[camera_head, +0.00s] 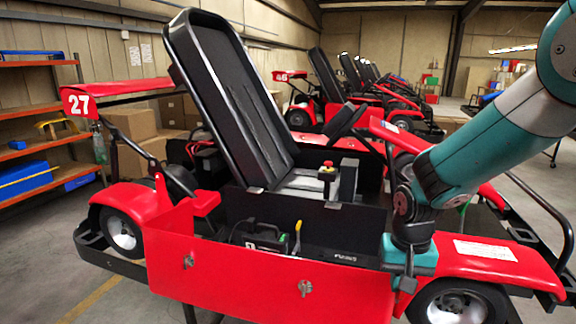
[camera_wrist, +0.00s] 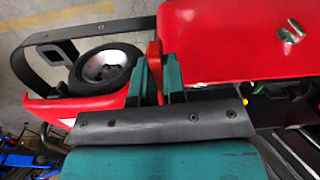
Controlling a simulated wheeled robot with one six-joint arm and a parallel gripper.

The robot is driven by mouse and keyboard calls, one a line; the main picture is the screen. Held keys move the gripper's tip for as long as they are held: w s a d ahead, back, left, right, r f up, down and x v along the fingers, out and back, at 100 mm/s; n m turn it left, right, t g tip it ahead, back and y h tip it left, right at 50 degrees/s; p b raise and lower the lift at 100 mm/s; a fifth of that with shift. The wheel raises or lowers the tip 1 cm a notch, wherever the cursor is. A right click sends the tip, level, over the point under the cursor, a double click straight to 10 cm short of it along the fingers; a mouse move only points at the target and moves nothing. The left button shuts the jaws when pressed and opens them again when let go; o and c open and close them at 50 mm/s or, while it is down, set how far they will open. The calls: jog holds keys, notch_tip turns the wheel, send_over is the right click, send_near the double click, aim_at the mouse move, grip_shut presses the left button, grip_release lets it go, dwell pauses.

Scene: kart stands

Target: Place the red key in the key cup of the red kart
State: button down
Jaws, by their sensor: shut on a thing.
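The red kart (camera_head: 260,285), marked 27, fills the middle of the head view. Its red side panel also shows in the wrist view (camera_wrist: 225,50). My gripper (camera_head: 408,282) points down beside the kart's near side, close to the right wheel. In the wrist view my gripper's teal fingers (camera_wrist: 155,85) are shut on a thin red piece, the red key (camera_wrist: 154,62). Its lower part is hidden between the fingers. A small red piece, likely the key, shows below my gripper in the head view. I cannot make out the key cup in either view.
The tall black seat (camera_head: 225,95) leans up from the kart's middle. A red button (camera_head: 328,165) stands beside it. Wheels and black bumper bars stick out at both ends. Shelves (camera_head: 35,150) stand at left; more karts line the back. Some floor at lower left is clear.

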jog(key=s+d+f+n+b, duration=0.1)
jog(key=d+f+b, duration=0.1)
jog(key=f, duration=0.6)
jog(key=s+d+f+b, duration=0.2)
jog(key=f+b, duration=0.3)
jog(key=f, duration=0.4)
jog(key=s+d+f+n+b, duration=0.1)
jog(key=s+d+f+b, duration=0.1)
jog(key=f, duration=0.7)
jog(key=shift+d+n+b, duration=0.3)
jog(key=shift+d+b, duration=0.35)
jog(key=shift+b, duration=0.25)
